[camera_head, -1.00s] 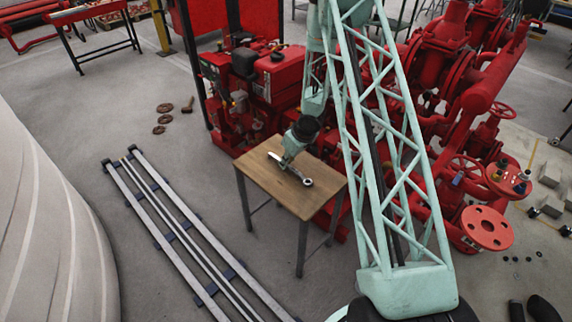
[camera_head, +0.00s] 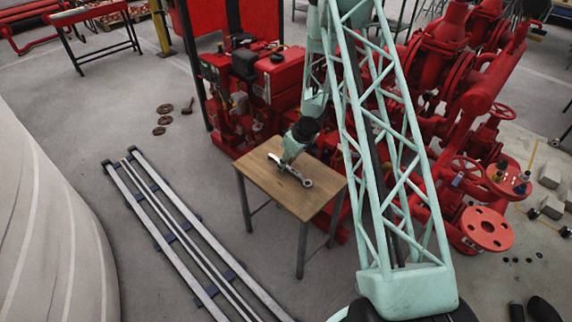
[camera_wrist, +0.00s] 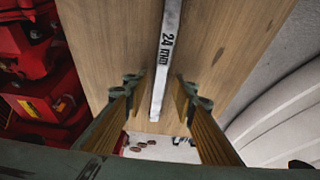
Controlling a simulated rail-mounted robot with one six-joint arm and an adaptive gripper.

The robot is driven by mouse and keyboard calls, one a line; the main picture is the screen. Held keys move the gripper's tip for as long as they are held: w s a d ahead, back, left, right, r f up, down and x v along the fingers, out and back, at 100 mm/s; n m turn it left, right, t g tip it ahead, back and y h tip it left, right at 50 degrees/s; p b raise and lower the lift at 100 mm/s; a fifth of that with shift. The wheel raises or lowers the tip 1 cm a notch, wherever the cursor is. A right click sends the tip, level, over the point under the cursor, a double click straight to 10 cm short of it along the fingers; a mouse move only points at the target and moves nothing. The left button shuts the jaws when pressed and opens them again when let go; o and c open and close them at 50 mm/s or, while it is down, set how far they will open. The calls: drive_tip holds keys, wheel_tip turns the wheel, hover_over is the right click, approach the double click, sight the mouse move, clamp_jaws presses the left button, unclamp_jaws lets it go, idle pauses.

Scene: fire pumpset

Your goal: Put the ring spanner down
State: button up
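The ring spanner (camera_head: 296,173) is a silver bar with a dark ring end at its right. It appears to lie on the small wooden-topped table (camera_head: 255,172). In the wrist view its shank (camera_wrist: 163,60), marked "24 mm", runs lengthwise between my two fingers, over the wood. My gripper (camera_head: 287,164) is at the spanner's left half, low over the tabletop. In the wrist view the gripper (camera_wrist: 158,86) is open, with a gap between each finger and the shank.
A red engine and pump set (camera_head: 275,75) stands close behind and right of the table. Long grey rails (camera_head: 185,240) lie on the floor to the left. Several brown rings (camera_head: 162,120) lie on the floor further back. The table's front corner is bare.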

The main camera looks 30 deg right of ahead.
sight(293, 170)
drive_tip(key=p+v, duration=0.4)
drive_tip(key=v, duration=0.8)
drive_tip(key=shift+r, duration=0.1)
idle(0.6)
